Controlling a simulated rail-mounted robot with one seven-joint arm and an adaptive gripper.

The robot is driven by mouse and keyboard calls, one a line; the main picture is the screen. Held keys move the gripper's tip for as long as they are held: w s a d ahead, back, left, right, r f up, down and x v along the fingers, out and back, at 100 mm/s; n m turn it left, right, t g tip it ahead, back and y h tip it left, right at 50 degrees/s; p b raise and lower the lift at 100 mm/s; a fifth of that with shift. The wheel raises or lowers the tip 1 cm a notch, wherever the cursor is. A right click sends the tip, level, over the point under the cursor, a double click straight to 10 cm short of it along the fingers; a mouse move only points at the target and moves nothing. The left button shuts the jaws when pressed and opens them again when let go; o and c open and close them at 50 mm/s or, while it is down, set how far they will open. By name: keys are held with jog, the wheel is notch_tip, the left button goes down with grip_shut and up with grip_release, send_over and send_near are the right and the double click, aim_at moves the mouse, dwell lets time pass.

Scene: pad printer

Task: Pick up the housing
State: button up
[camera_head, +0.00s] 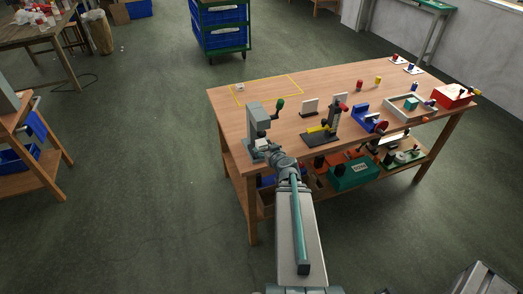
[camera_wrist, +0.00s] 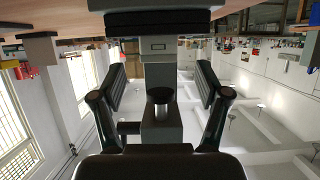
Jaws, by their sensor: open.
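My gripper (camera_head: 272,152) is at the front of the printer. In the upside-down wrist view my gripper (camera_wrist: 162,90) is open, with its two dark fingers apart. The grey printer body (camera_wrist: 160,70) and a dark cylinder (camera_wrist: 160,96) show between them, with no visible contact.
A black-based fixture with a yellow part (camera_head: 321,131) stands right of the printer. A blue vise-like fixture (camera_head: 367,118), a shallow tray (camera_head: 408,106) and a red box (camera_head: 453,95) stand farther right. The area within the yellow outline (camera_head: 268,92) is mostly bare.

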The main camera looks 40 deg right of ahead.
aim_at(263, 145)
jog(key=p+x, duration=0.2)
jog(key=x, duration=0.2)
jog(key=shift+w+d, duration=0.15)
jog(key=shift+w, duration=0.05)
jog(key=shift+w+f+p, duration=0.25)
jog(key=shift+p, duration=0.1)
jog(key=c, duration=1.2)
jog(key=shift+r, duration=0.15)
